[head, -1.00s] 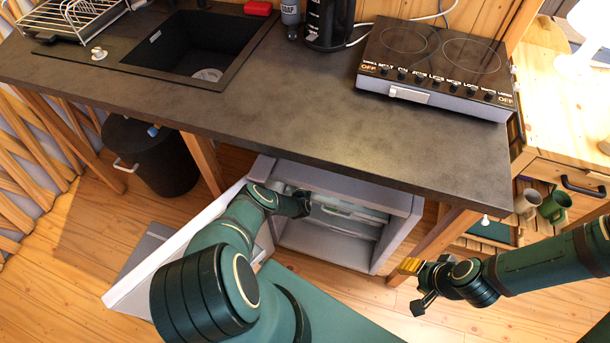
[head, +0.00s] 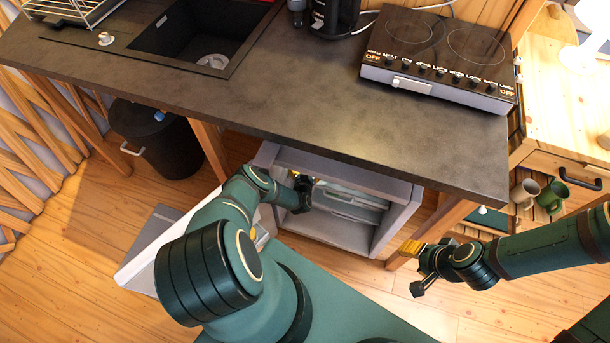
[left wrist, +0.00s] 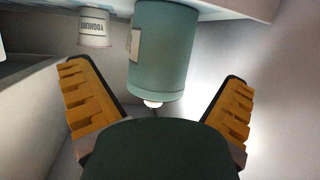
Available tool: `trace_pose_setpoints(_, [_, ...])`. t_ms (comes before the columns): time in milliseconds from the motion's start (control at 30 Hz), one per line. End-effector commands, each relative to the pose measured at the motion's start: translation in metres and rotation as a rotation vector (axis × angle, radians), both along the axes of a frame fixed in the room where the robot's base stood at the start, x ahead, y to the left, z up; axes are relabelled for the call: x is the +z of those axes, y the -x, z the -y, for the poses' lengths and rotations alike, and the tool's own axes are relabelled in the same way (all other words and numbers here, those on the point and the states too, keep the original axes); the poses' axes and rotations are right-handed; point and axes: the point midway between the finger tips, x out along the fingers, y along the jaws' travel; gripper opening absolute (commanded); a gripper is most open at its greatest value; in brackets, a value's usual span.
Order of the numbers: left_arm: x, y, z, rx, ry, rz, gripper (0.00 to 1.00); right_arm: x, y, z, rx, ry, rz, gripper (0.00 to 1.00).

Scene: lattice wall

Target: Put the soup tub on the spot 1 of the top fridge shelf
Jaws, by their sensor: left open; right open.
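A teal cylindrical tub (left wrist: 162,50) with a pale label at its left side shows in the left wrist view; I cannot read that label, so I cannot confirm it is the soup tub. My left gripper (left wrist: 155,78) is open, its orange-padded fingers on either side of the picture with the tub ahead between them; contact is not visible. In the head view my left arm reaches into the open fridge (head: 397,228), and its gripper is hidden there. The fridge shelves (head: 350,205) are partly visible; no spot mark is readable. My right gripper (head: 416,268) is open and empty, right of the fridge.
A white yoghurt cup (left wrist: 94,28) stands left of the tub. The open fridge door (head: 150,258) lies left of my left arm. The dark countertop (head: 300,105) overhangs the fridge, with a wooden leg (head: 440,228) to its right. A black bin (head: 165,145) stands left.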

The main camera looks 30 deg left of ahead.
Motion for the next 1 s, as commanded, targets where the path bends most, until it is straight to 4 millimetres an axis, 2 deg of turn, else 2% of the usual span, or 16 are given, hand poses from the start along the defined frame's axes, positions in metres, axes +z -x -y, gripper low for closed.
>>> trace_pose_setpoints(33, [0.009, 0.011, 0.004, 0.000, 0.002, -0.002, 1.00, 0.011, -0.002, 0.000, -0.003, 0.000, 0.004, 0.48])
trace_pose_setpoints(200, [0.017, 0.037, 0.017, 0.000, 0.002, -0.001, 1.00, 0.022, -0.006, 0.001, -0.011, 0.004, 0.015, 0.48])
trace_pose_setpoints(400, [0.022, 0.055, 0.025, 0.000, 0.000, 0.000, 1.00, 0.028, -0.009, 0.002, -0.017, 0.005, 0.020, 0.48])
trace_pose_setpoints(1000, [0.022, 0.058, 0.027, 0.000, 0.000, 0.000, 1.00, 0.028, -0.010, 0.002, -0.017, 0.005, 0.022, 0.48])
